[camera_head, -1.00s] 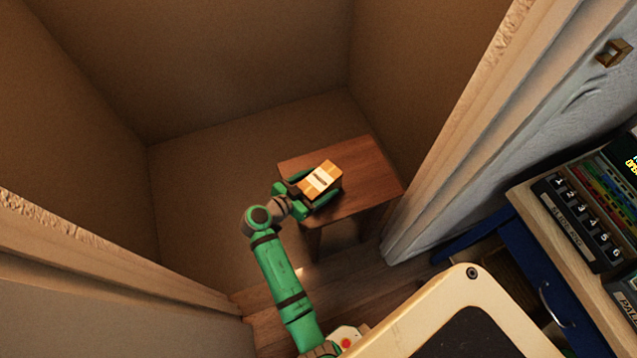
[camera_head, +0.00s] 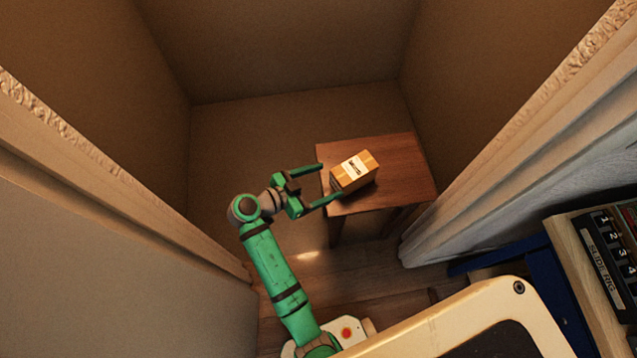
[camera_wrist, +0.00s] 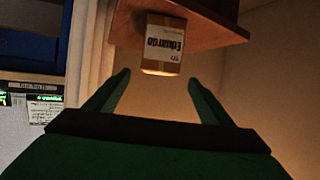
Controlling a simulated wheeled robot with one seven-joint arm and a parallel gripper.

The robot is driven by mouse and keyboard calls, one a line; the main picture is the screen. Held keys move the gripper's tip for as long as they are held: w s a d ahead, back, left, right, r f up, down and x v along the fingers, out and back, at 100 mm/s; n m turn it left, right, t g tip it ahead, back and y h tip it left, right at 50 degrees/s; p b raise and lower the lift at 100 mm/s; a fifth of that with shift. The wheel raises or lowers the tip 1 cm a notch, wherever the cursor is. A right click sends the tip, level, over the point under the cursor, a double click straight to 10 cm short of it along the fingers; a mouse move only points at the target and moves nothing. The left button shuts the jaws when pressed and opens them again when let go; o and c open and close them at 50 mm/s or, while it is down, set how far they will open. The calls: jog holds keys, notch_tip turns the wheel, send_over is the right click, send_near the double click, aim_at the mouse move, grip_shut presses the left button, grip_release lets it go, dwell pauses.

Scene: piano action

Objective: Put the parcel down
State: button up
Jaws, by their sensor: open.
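The parcel (camera_head: 354,172) is a small brown cardboard box with a white label. It rests on the small wooden table (camera_head: 402,165), near its left edge. In the wrist view the parcel (camera_wrist: 163,47) shows its label upside down, beyond the fingertips, with the table (camera_wrist: 210,28) around it. My gripper (camera_head: 331,183) is open and empty, to the left of the parcel, its fingers pointing toward it. In the wrist view the gripper (camera_wrist: 158,82) has its two green fingers spread wide, with clear space between them and the parcel.
The table stands in a narrow alcove with brown walls (camera_head: 290,50). Door-frame edges (camera_head: 110,175) flank the opening on the left and right. A blue cabinet and a numbered panel (camera_head: 608,262) stand at the right. The floor left of the table is clear.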

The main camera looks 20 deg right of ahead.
jog(key=s+a+f+n+t+y, duration=0.7)
jog(key=s+a+f+n+y, duration=0.2)
jog(key=s+a+f+n, duration=0.25)
jog(key=s+a+r+n+t+y, duration=0.2)
jog(key=s+r, duration=0.5)
jog(key=r, duration=0.4)
jog(key=s+a+r+n+t+y, duration=0.2)
jog(key=s+a+r+t, duration=0.2)
jog(key=s+r, duration=0.3)
notch_tip(320, 180, up, 4)
jog(key=shift+s+a+n, duration=0.15)
jog(key=shift+s+n, duration=0.1)
jog(key=shift+n, duration=0.1)
